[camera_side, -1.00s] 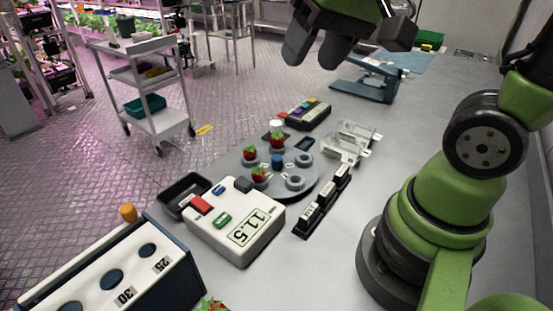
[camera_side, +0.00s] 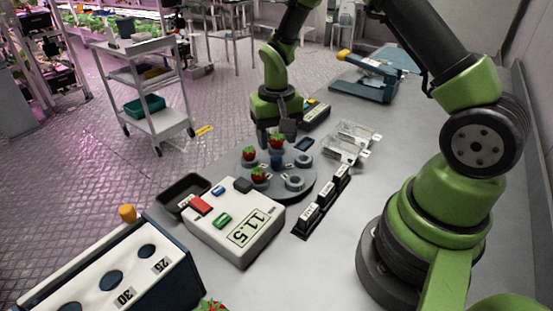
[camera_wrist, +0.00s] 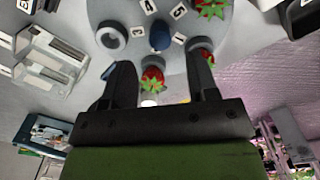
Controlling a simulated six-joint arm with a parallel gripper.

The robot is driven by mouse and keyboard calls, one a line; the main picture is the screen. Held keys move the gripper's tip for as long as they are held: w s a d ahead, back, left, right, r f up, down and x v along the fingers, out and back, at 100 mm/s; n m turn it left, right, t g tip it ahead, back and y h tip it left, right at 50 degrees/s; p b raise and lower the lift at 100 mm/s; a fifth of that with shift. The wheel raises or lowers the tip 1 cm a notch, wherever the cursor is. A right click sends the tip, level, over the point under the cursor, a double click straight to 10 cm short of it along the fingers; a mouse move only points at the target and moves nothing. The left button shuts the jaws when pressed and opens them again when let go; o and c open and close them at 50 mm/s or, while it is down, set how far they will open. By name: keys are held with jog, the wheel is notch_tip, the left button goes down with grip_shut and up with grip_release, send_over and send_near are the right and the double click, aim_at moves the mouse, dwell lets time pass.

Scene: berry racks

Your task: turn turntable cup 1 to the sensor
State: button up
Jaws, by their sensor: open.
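The grey round turntable (camera_side: 278,187) has a blue centre knob (camera_side: 277,162), also seen in the wrist view (camera_wrist: 160,36). Strawberries sit in cups on its far (camera_side: 277,141), left (camera_side: 249,153) and front (camera_side: 259,174) sides. Empty ring cups (camera_side: 295,182) are on the right. My gripper (camera_side: 275,138) points down over the far edge, its fingers open. In the wrist view, one strawberry (camera_wrist: 152,80) shows between the fingers, and another (camera_wrist: 202,56) is partly hidden by the right finger. I cannot tell which cup is number 1, nor which part is the sensor.
A black labelled rack (camera_side: 321,203) and clear boxes (camera_side: 350,143) are to the right.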

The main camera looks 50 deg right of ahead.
aim_at(277, 158)
notch_tip(277, 158, down, 6)
jog(key=shift+f, duration=0.25)
jog(key=shift+c, duration=0.5)
grip_shut()
